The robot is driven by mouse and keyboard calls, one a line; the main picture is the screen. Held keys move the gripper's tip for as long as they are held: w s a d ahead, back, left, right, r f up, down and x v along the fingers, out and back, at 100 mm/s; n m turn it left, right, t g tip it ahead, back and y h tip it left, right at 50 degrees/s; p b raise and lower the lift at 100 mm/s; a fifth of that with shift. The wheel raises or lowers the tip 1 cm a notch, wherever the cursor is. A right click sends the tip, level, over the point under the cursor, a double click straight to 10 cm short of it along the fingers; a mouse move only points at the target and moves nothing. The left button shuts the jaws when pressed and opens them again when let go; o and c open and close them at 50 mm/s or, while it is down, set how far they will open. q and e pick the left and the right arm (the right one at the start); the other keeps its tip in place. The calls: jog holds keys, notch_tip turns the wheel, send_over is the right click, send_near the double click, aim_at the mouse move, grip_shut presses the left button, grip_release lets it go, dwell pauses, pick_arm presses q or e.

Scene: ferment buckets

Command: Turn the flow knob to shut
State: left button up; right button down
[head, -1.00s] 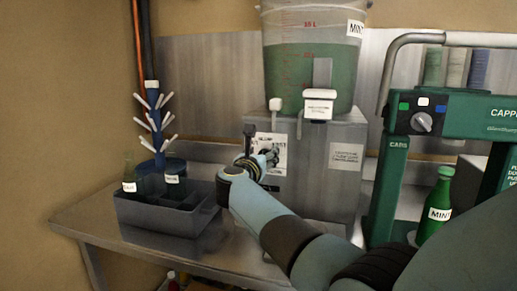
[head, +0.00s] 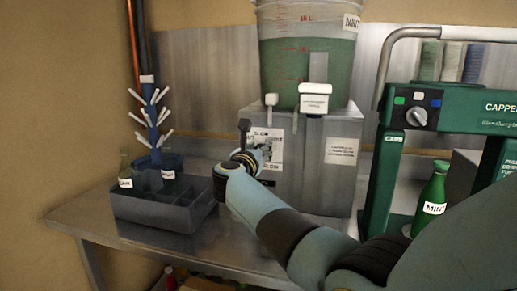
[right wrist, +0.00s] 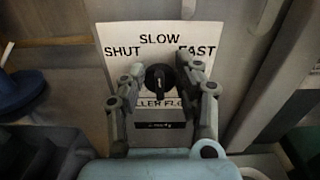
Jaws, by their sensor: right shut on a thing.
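The black flow knob (right wrist: 159,82) sits on a white label plate (right wrist: 160,38) marked SHUT at left, SLOW at top and FAST at right. A light mark on the knob points up, roughly toward SLOW. My right gripper (right wrist: 161,74) is at the knob, one finger on each side, shut on it. In the head view the right gripper (head: 250,158) is in front of the grey box (head: 310,175) below the bucket, by its label plate (head: 270,147). The knob is hidden there by my wrist. My left gripper is not in view.
A green-filled bucket (head: 308,60) stands on the grey box. A dark divided tray (head: 150,212) and a blue bottle tree (head: 153,125) are at left. A green capper (head: 450,113) and a green bottle (head: 432,200) stand at right. The table is clear before the box.

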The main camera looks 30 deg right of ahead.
jog(key=shift+n, duration=0.3)
jog(key=n, duration=0.1)
jog(key=n+p, duration=0.1)
jog(key=n, duration=0.3)
jog(key=shift+w+a, duration=0.3)
jog(key=shift+w, duration=0.05)
jog(key=shift+w+a+f+n+p, duration=0.1)
jog(key=shift+n+p, duration=0.15)
jog(key=shift+n, duration=0.5)
jog(key=shift+f+n+p, duration=0.1)
jog(key=shift+n+p, duration=0.15)
jog(key=shift+n, duration=0.5)
jog(key=c, duration=0.9)
grip_release()
